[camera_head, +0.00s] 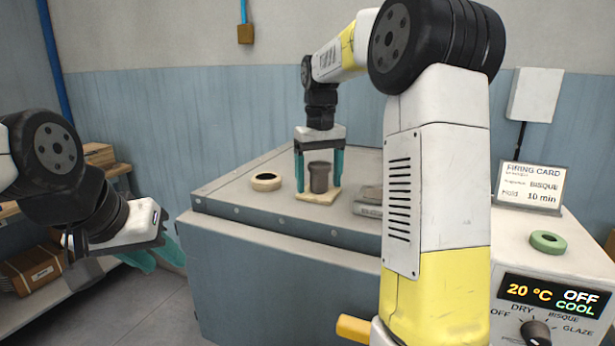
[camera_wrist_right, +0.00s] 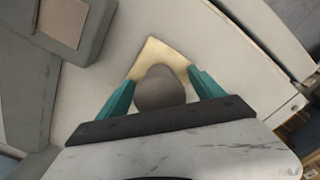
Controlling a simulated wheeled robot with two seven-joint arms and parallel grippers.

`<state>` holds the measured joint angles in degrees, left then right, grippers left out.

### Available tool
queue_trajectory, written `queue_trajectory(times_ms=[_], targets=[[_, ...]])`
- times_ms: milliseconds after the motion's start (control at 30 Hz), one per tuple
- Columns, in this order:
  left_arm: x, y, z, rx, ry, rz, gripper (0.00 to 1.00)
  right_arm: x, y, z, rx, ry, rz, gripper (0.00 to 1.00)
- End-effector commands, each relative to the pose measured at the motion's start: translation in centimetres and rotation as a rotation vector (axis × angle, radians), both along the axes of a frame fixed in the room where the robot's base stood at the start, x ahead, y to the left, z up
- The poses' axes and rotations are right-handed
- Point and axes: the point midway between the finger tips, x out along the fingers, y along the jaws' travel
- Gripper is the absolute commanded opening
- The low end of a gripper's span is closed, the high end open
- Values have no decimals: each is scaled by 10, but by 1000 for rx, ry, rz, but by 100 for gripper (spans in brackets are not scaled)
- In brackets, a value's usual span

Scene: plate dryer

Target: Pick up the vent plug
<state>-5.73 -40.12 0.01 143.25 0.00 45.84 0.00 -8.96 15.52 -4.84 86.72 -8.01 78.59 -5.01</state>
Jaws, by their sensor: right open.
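The vent plug (camera_head: 319,177) is a dark grey-brown cylinder with a wider top. It stands upright on a small tan pad (camera_head: 304,196) on top of the kiln. My right gripper (camera_head: 319,181) points down over it, open, with one teal finger on each side of the plug. In the right wrist view, the plug (camera_wrist_right: 158,88) sits between the fingertips (camera_wrist_right: 162,92), with gaps visible beside it. My left gripper (camera_head: 155,255) hangs at the lower left, away from the kiln top; its finger gap is unclear.
A cream ring with a dark hole (camera_head: 266,181) is on the kiln top (camera_head: 235,195), left of the plug. A grey block (camera_head: 369,205) lies to the right, partly behind my right arm. A control box (camera_head: 560,265) with a green ring (camera_head: 548,241) stands further right.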

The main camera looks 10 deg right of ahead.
Motion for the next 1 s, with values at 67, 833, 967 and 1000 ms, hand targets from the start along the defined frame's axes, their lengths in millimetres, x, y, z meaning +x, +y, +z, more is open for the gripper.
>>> queue_trajectory(times_ms=[67, 833, 967, 1000], targets=[[0, 0, 0, 0, 0, 0, 36, 0, 0, 0, 0, 0, 0, 77], [0, 0, 0, 0, 0, 0, 36, 0, 0, 2, 0, -1, 0, 4], [0, 0, 0, 0, 0, 0, 36, 0, 0, 8, 0, -1, 0, 4], [0, 0, 0, 0, 0, 0, 36, 0, 0, 12, 0, -2, 0, 4]])
